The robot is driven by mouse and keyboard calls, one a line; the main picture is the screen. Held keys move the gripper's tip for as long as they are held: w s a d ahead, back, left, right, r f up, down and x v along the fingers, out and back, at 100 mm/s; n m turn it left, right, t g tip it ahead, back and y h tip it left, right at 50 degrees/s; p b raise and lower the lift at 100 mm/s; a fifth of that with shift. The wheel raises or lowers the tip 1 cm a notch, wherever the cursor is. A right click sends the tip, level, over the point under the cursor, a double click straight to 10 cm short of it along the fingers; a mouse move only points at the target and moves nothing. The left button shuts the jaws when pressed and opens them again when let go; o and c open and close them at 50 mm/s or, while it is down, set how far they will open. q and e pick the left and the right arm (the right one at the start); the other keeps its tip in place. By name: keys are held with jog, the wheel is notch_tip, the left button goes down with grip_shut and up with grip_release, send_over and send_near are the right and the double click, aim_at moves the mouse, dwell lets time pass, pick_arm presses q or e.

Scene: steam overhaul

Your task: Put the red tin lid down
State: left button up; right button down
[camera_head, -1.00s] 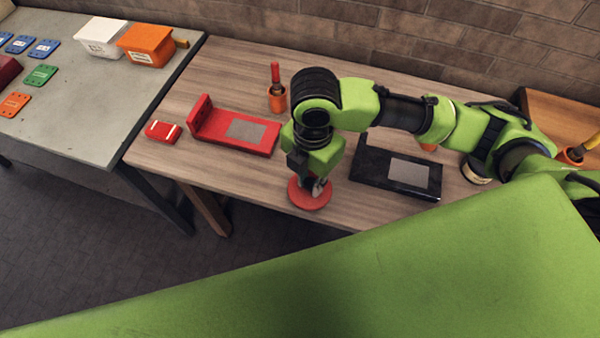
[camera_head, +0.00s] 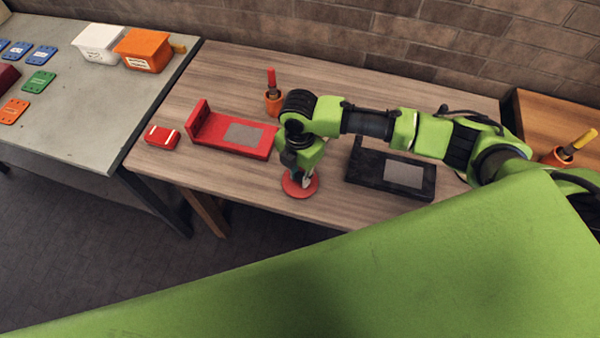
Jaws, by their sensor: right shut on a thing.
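The red tin lid (camera_head: 294,191) is a round red disc at the front edge of the wooden table (camera_head: 215,75), between a red stand and a black stand. My right gripper (camera_head: 302,183) points down at it from above and is shut on it, probably by a raised part at its middle that the fingers hide. I cannot tell whether the lid touches the tabletop or hangs just above it. My left gripper does not show.
The red stand (camera_head: 205,130) with a grey plate is left of the lid, the black stand (camera_head: 360,175) right. A small red box (camera_head: 161,137) lies further left. An orange cup (camera_head: 273,103) with a red-handled tool stands behind. The grey table (camera_head: 90,130) holds bins and coloured plates.

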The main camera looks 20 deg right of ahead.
aim_at(300, 175)
jog(key=shift+f, duration=0.1)
jog(key=c, duration=1.8)
grip_release()
jog(key=shift+c, duration=0.2)
notch_tip(300, 175, up, 12)
jog(key=b, duration=0.1)
